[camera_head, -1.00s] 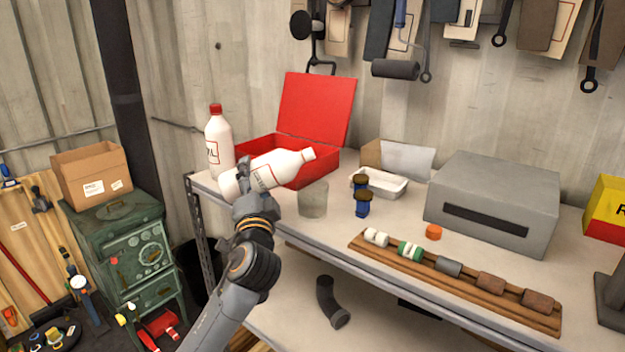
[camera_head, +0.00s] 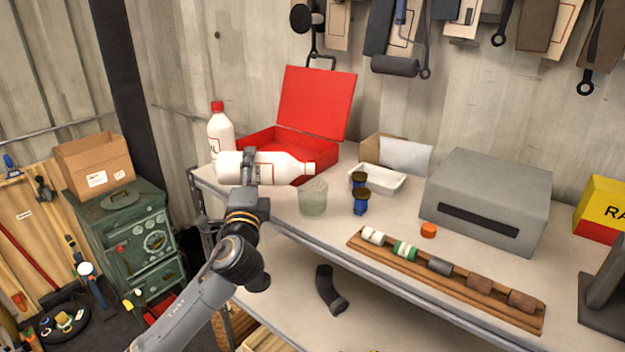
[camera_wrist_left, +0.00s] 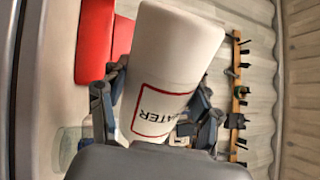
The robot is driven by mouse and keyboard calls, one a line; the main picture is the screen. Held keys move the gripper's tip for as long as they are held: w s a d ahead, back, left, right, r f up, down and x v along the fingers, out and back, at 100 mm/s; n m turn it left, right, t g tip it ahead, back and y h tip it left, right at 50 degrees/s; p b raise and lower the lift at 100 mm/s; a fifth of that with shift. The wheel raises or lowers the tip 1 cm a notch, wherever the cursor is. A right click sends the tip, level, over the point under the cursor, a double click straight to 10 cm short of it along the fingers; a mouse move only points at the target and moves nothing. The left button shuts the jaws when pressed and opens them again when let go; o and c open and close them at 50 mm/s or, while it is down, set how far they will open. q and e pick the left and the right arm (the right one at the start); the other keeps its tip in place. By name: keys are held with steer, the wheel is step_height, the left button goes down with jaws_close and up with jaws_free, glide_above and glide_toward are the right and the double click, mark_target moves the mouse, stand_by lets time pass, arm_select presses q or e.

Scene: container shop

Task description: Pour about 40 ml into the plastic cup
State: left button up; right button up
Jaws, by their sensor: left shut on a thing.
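My left gripper (camera_head: 249,168) is shut on a white bottle (camera_head: 277,166), which lies about level in the air with its uncapped neck pointing right. In the left wrist view the bottle (camera_wrist_left: 167,70) sits between the fingers and its red-framed label reads "ATER". No stream is clearly visible. My right gripper is not in view.
A second white bottle with a red cap (camera_head: 220,130) stands behind. An open red case (camera_head: 318,110) is behind the held bottle. Blue items with dark tops (camera_head: 361,203), a white tray (camera_head: 378,178) and a wooden rack (camera_head: 440,284) lie right of the cup.

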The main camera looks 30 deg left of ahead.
mark_target(239, 167)
arm_select(q)
steer(key=shift+r, duration=0.2)
steer(key=shift+w+d+r+m+t+h+p, duration=0.15)
steer(key=shift+r+m+h+p, duration=0.2)
steer(key=shift+m+p, duration=0.3)
steer(key=shift+s+r+m+t+h+p, duration=0.15)
steer(key=shift+r+m+p, duration=0.3)
steer(key=shift+p, duration=0.35)
steer(key=shift+f, duration=0.1)
steer(key=shift+s+a, duration=0.25)
steer(key=shift+a, duration=0.15)
steer(key=shift+s+a, duration=0.35)
steer(key=shift+a, duration=0.1)
steer(key=shift+r+m+p, duration=0.4)
steer(key=shift+p, duration=0.15)
stand_by(0.5)
